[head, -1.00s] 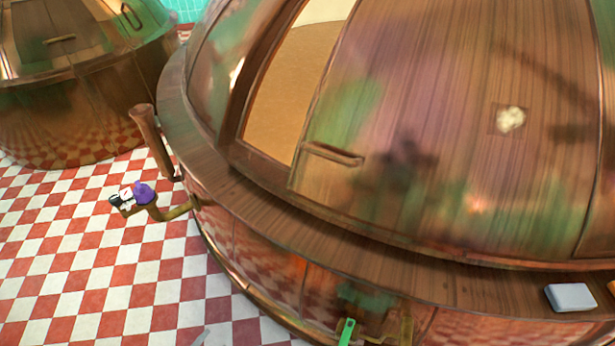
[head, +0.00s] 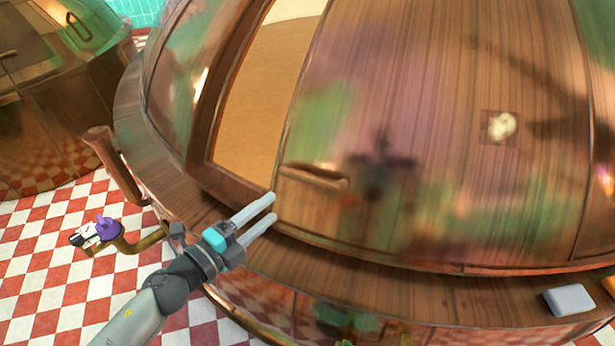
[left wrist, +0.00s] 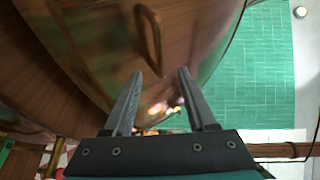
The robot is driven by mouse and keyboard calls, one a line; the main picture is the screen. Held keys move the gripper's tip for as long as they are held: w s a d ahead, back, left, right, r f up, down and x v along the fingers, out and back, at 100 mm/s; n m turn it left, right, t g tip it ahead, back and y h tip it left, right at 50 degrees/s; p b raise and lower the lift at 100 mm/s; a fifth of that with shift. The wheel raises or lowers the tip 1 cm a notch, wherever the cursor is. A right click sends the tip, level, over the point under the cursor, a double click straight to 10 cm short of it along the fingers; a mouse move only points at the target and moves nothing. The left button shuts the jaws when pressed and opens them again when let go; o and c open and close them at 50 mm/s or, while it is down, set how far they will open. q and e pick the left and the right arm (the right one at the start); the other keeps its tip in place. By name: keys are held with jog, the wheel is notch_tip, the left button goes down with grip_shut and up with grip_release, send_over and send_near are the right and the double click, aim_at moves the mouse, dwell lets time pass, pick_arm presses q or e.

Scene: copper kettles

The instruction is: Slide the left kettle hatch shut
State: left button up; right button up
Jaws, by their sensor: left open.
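A large copper kettle (head: 150,150) fills the middle and right of the head view. Its wood-toned sliding hatch (head: 420,110) stands partly open, leaving a gap at its left through which a tan inside (head: 255,110) shows. A bar handle (head: 315,178) sits at the hatch's lower left. My left gripper (head: 273,207) is open and empty, its fingertips just below and left of the handle in the picture. In the left wrist view a loop handle (left wrist: 149,40) on a copper surface lies beyond the open fingertips (left wrist: 160,74). My right gripper is not in view.
A second copper kettle (head: 40,140) stands at the far left. A pipe with a purple-topped fitting (head: 107,228) juts out beside my left arm. A grey block (head: 569,300) lies on the near kettle's wooden rim. Red and white checkered floor (head: 50,290) is clear at left.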

aim_at(308, 179)
pick_arm(q)
jog(key=b+x, duration=0.1)
jog(key=x, duration=1.2)
jog(key=shift+w+d, duration=0.2)
jog(key=shift+c, duration=0.3)
grip_shut()
dwell(0.6)
